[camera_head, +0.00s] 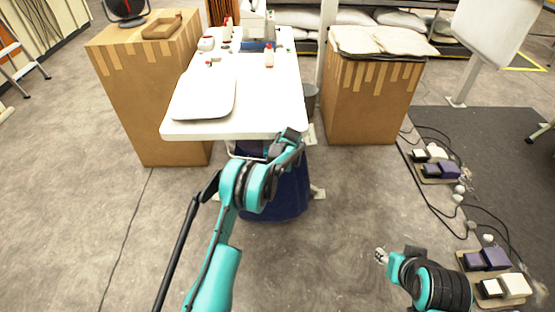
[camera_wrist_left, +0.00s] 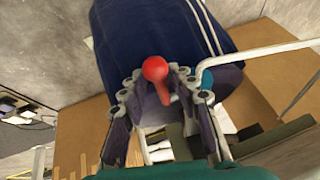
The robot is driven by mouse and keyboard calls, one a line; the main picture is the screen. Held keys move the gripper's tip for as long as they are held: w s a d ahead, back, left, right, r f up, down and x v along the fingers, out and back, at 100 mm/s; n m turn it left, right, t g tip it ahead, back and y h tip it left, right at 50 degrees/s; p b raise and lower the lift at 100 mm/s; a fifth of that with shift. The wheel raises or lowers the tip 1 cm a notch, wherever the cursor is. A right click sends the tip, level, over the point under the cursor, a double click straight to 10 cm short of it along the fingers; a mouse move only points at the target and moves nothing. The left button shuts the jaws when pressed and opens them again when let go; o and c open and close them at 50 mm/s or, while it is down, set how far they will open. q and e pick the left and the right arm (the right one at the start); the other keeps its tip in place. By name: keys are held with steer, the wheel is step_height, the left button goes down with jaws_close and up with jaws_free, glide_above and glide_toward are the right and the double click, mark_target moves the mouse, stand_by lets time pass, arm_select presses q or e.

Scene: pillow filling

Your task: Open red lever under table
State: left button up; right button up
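The red lever (camera_wrist_left: 156,70), with a round knob on top, shows in the left wrist view between the two fingers of my left gripper (camera_wrist_left: 161,78). The fingers stand apart on either side of it; I cannot tell whether either touches it. In the head view the lever is hidden. There my left gripper (camera_head: 292,140) is at the front right edge of the white table (camera_head: 255,124). My right gripper (camera_head: 381,256) is low at the right, away from the table, above the floor; its finger opening is too small to make out.
A dark blue object (camera_head: 277,207) sits under the table; it also shows in the left wrist view (camera_wrist_left: 165,28). Cardboard boxes stand left (camera_head: 150,105) and right (camera_head: 365,105) of the table. Pedals (camera_head: 487,260) and cables lie at the right. The front floor is clear.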

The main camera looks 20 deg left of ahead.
arm_select(q)
steer(key=v, duration=0.8)
stand_by(0.4)
steer(key=s+r+m+t+h, duration=0.1)
steer(key=s+r+h, duration=0.1)
steer(key=s+r, duration=1.7)
steer(key=s+d+f+m+t+h, duration=0.1)
steer(key=s+d+f, duration=0.1)
steer(key=s, duration=2.2)
steer(key=shift+s+d+m+t, duration=0.2)
steer(key=shift+s+m+t, duration=0.1)
steer(key=shift+t, duration=0.1)
